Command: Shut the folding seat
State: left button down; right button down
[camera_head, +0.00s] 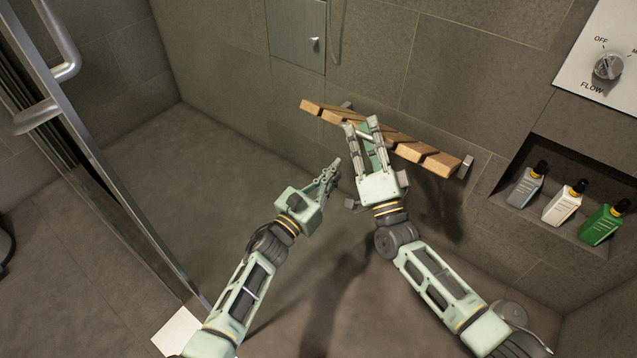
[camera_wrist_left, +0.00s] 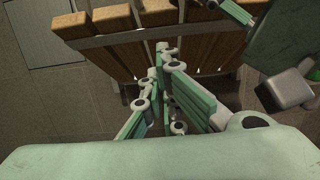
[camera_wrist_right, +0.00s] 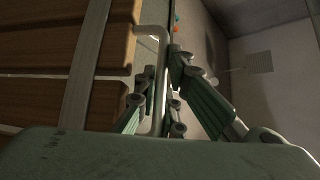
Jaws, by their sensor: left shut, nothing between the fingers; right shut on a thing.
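The folding seat (camera_head: 428,157) has several wooden slats on a metal frame and is fixed to the tiled shower wall. It shows as a narrow band of slats in the head view; its exact tilt is hard to tell. My right gripper (camera_head: 360,125) is shut on the seat's metal frame bar, which shows between its fingers in the right wrist view (camera_wrist_right: 152,85); it covers the seat's middle. My left gripper (camera_head: 333,168) is shut and empty, below and left of the seat and apart from it. In the left wrist view the slats (camera_wrist_left: 110,18) appear beyond its fingers.
A wall niche (camera_head: 545,222) at right holds several bottles, including a green one (camera_head: 605,222). A flow control (camera_head: 608,66) is above it. A glass door with a metal handle (camera_head: 62,75) stands at left.

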jog(key=shift+a+r, duration=0.15)
jog(key=shift+r, duration=0.25)
pick_arm(q)
jog(key=w+d+r, duration=0.3)
jog(key=w, duration=0.1)
jog(key=shift+r, duration=0.4)
jog(key=shift+w+d+r, duration=0.1)
jog(key=shift+w+r, duration=0.1)
jog(key=shift+r, duration=0.35)
jog(key=shift+w+d+r, duration=0.1)
jog(key=shift+w+r, duration=0.1)
jog(key=shift+r, duration=0.3)
pick_arm(e)
jog(key=shift+s+a+f, duration=0.1)
jog(key=shift+a, duration=0.05)
jog(key=c, duration=2.2)
grip_release()
jog(key=shift+o, duration=0.4)
jog(key=shift+s, duration=0.1)
pick_arm(q)
jog(key=shift+s+r, duration=0.15)
